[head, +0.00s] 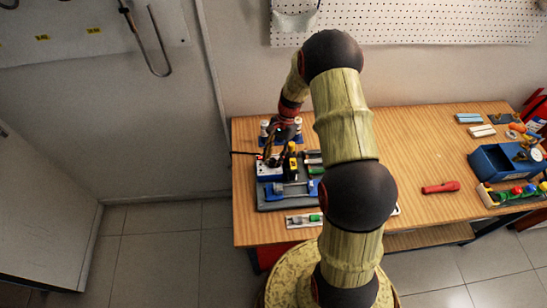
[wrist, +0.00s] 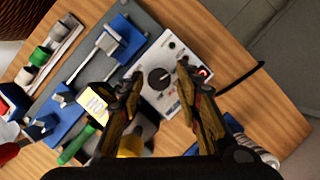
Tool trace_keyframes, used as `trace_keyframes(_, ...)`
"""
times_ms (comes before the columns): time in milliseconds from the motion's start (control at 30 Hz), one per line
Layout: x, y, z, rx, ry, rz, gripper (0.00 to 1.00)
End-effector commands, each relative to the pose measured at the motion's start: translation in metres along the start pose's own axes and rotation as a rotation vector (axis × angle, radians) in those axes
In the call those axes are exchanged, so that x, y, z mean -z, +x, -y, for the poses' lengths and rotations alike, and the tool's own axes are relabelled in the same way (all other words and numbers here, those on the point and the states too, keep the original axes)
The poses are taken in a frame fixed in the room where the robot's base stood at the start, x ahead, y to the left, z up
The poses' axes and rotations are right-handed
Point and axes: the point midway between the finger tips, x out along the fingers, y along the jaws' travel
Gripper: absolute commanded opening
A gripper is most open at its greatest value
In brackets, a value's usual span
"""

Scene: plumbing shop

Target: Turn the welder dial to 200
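The welder (wrist: 178,58) is a white box with a black round dial (wrist: 159,78) on its top face, a red lit switch (wrist: 204,72) and a small dark knob near one corner. The dial's scale marks are too small to read. My gripper (wrist: 158,78) is open in the wrist view, with one finger on each side of the dial and apart from it; its height above the dial is hard to tell. In the head view the welder (head: 268,171) sits at the left of the workbench, with my gripper (head: 277,158) over it and partly hiding it.
A grey board with blue clamps (wrist: 112,42) lies beside the welder. A yellow-labelled block (wrist: 95,105) and a green-handled tool (wrist: 77,143) are close to the gripper. A black cable (wrist: 243,78) runs off the welder. The workbench middle (head: 420,150) is mostly clear.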

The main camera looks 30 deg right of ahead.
Motion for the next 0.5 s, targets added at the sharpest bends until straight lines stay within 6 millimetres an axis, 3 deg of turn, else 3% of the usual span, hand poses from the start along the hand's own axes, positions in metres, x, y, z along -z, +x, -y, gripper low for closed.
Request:
trace_keyframes(367, 0.0, -0.001, 0.0, -0.001, 0.0, 0.001, 0.4)
trace_keyframes(500, 0.0, -0.013, 0.0, 0.0, 0.0, 0.0, 0.4)
